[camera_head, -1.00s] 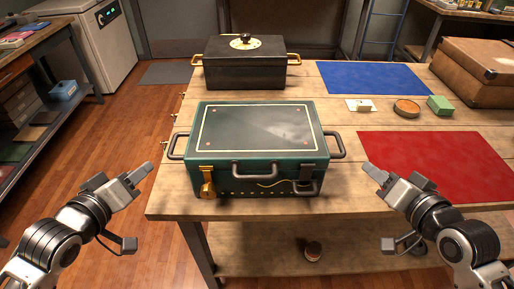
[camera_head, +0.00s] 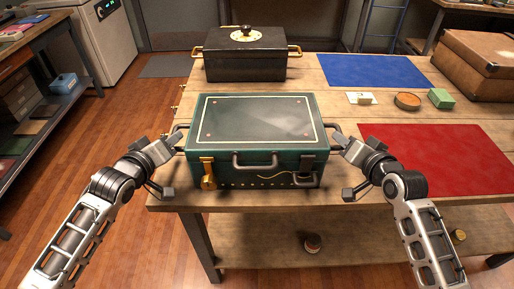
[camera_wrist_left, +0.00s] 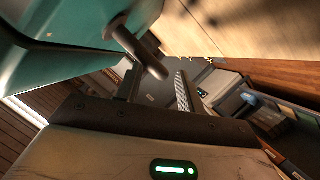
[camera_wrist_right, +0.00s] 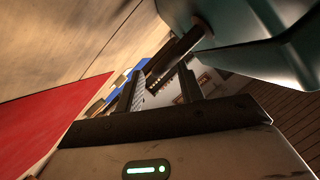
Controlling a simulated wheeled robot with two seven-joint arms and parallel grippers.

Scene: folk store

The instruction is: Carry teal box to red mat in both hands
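The teal box (camera_head: 255,130) sits on the wooden table, with a side handle at each end and a brass latch on its front. My left gripper (camera_head: 176,140) is at the box's left handle; in the left wrist view the fingers (camera_wrist_left: 158,88) are apart with the dark handle (camera_wrist_left: 140,52) reaching between them. My right gripper (camera_head: 336,140) is at the right handle; in the right wrist view its fingers (camera_wrist_right: 160,88) are apart, with the handle (camera_wrist_right: 178,54) at their tips. The red mat (camera_head: 430,158) lies flat and bare to the right of the box.
A black box (camera_head: 245,62) with gold handles stands behind the teal box. A blue mat (camera_head: 375,72) lies at the back. A white card (camera_head: 360,98), a round tin (camera_head: 407,101), a green block (camera_head: 441,98) and a brown case (camera_head: 482,68) stand beyond the red mat.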

